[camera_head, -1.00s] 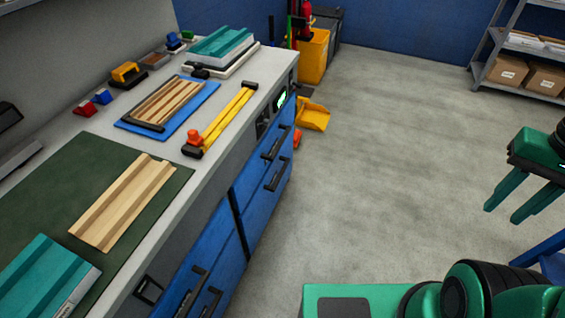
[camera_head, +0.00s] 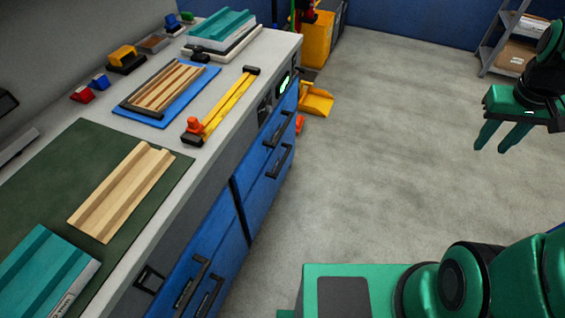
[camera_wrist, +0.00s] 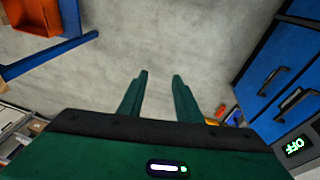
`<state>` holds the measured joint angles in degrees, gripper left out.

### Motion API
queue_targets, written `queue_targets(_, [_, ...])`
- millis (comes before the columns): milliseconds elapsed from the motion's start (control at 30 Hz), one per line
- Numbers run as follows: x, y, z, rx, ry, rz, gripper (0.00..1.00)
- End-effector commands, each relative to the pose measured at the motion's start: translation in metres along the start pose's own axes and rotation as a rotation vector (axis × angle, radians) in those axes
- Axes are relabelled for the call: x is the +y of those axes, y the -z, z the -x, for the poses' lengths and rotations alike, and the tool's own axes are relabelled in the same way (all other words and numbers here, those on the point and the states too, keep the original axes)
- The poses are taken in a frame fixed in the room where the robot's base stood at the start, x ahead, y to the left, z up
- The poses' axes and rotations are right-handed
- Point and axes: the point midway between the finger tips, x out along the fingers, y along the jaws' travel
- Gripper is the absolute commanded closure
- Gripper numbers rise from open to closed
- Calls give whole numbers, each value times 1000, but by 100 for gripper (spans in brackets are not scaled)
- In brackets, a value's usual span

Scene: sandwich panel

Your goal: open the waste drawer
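The blue drawers with dark bar handles are set in the front of the workbench. One pair of drawers (camera_head: 262,190) is towards the far end, and another pair (camera_head: 212,255) is nearer. I cannot tell which is the waste drawer; one nearer handle (camera_head: 188,292) carries a label too small to read. All the drawers look closed. My gripper (camera_head: 500,148) is at the right, over open floor, well apart from the drawers. In the wrist view my gripper (camera_wrist: 160,76) has its two fingers apart with nothing between them. A blue drawer front (camera_wrist: 280,68) shows at the right there.
The benchtop holds a green mat (camera_head: 60,150), wooden profiles (camera_head: 120,195), a teal panel (camera_head: 40,270) and a yellow clamp (camera_head: 225,108). A yellow dustpan (camera_head: 317,100) and a yellow bin (camera_head: 317,38) stand past the bench. The floor between is clear.

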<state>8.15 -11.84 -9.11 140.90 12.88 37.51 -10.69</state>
Motion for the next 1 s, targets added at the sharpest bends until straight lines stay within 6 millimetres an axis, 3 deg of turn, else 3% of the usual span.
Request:
queue_targets(100, [-14,54,-26,78,-47,126,69])
queue_targets(267, [-42,123,-62,195,-103,304,69])
queue_targets(500, [-108,208,-121,377,-173,574,69])
queue_targets(700, [-179,257,-173,534,-221,794,69])
queue_targets(800, [-219,272,-200,615,-240,899,69])
queue_targets(1000, [-301,283,-252,787,-275,1093,69])
